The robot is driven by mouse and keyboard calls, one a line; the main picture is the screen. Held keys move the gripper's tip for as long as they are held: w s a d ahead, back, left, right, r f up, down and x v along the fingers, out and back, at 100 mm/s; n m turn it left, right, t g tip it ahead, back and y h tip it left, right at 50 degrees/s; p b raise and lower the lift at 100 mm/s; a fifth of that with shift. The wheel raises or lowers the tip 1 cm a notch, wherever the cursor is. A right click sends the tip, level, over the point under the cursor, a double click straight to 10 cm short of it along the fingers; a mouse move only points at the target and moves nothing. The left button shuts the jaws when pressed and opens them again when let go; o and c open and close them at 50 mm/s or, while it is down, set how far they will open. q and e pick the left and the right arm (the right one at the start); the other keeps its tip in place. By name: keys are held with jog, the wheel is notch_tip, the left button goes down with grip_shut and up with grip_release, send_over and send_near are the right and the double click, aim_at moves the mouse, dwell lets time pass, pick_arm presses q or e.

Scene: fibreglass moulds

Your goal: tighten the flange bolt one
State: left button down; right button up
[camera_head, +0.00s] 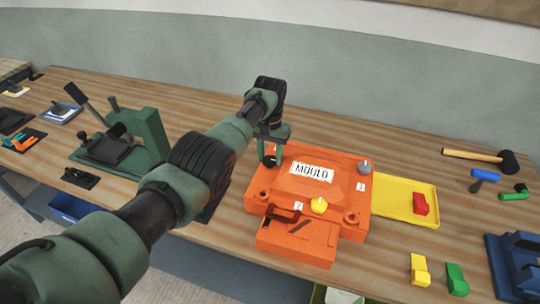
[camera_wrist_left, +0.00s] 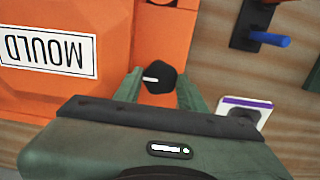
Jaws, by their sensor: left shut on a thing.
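The orange mould (camera_head: 290,180) with a white MOULD label (camera_head: 312,171) lies on the wooden bench. A black bolt knob (camera_wrist_left: 160,77) with a white mark sits at the mould's edge, between the fingers of my left gripper (camera_wrist_left: 160,88). The left gripper (camera_head: 268,158) is shut on this knob at the mould's back-left corner, partly hiding it in the head view. I cannot read which knob bears which number. My right gripper is not in view.
A yellow tray (camera_head: 405,199) holding a red block (camera_head: 420,203) lies right of the mould. A green fixture (camera_head: 145,135) stands to the left. A mallet (camera_head: 480,156) and several small tools and blocks lie on the right. An orange box (camera_head: 295,240) adjoins the mould's front.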

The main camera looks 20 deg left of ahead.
pick_arm(q)
jog(key=m, duration=0.4)
jog(key=shift+w+r+m, duration=0.1)
jog(key=shift+m, duration=0.2)
jog(key=m, duration=0.4)
jog(key=shift+m, duration=0.3)
jog(key=m, duration=0.4)
jog(key=shift+m, duration=0.3)
jog(key=m, duration=0.4)
jog(key=shift+b, duration=0.35)
jog(key=m, duration=0.8)
jog(key=shift+m+b, duration=0.3)
jog(key=shift+b, duration=0.1)
jog(key=m, duration=0.4)
jog(key=shift+b, duration=0.35)
jog(key=shift+m+b, duration=0.3)
jog(key=shift+m, duration=2.2)
